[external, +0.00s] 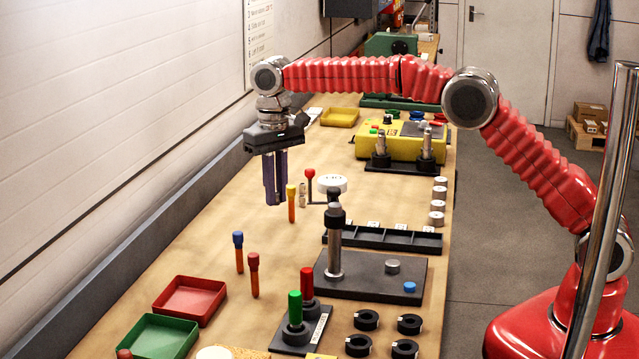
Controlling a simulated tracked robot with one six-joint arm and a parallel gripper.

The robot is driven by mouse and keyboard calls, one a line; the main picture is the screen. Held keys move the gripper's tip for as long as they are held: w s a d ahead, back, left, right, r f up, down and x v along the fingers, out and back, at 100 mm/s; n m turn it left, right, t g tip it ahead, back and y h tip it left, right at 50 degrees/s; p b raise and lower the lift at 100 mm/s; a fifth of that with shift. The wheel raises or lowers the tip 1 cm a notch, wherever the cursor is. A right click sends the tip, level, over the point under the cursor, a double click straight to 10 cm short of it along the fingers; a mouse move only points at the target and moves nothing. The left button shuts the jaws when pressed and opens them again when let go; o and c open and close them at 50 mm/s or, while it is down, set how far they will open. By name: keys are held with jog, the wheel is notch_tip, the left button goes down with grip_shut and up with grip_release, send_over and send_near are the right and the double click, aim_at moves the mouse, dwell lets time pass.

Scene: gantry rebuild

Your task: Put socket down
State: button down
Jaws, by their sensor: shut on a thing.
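My gripper (276,202) hangs from my arm at the left of the bench, pointing straight down. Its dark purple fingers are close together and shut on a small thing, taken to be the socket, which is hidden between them. I cannot make out its shape or colour. The fingertips are low over the wooden bench top (205,250), but I cannot tell whether they or the held thing touch it. A yellow-topped orange handle (291,203) stands just to the right of the fingertips in the picture.
Near the gripper are a small pale stacked piece (302,194), a red-topped tool (310,178) and a white round plate (332,183). A dark base with a post (370,275), a red tray (189,299) and a green tray (160,338) lie nearer. The bench left of the gripper looks clear.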

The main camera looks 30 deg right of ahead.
dwell(0.6)
jog(key=d+f+n, duration=0.1)
jog(key=f, duration=0.1)
jog(key=w+d+f+n, duration=0.1)
jog(key=f, duration=0.1)
jog(key=shift+d+n, duration=0.3)
jog(key=shift+d, duration=0.05)
jog(key=w+d+f, duration=0.1)
jog(key=d, duration=0.4)
jog(key=w+d+f, duration=0.1)
jog(key=d, duration=0.4)
jog(key=w+d, duration=0.1)
jog(key=d, duration=0.4)
jog(key=shift+w+f, duration=0.3)
jog(key=shift+f, duration=0.1)
jog(key=shift+m, duration=0.8)
jog(key=d, duration=1.2)
jog(key=shift+w+d+f, duration=0.1)
jog(key=shift+d+f, duration=0.25)
jog(key=shift+d, duration=0.05)
jog(key=d, duration=0.4)
jog(key=d+r+m, duration=0.1)
jog(key=d, duration=0.3)
jog(key=d+m, duration=0.1)
jog(key=d, duration=0.4)
jog(key=shift+s+r, duration=0.3)
jog(key=shift+r, duration=0.05)
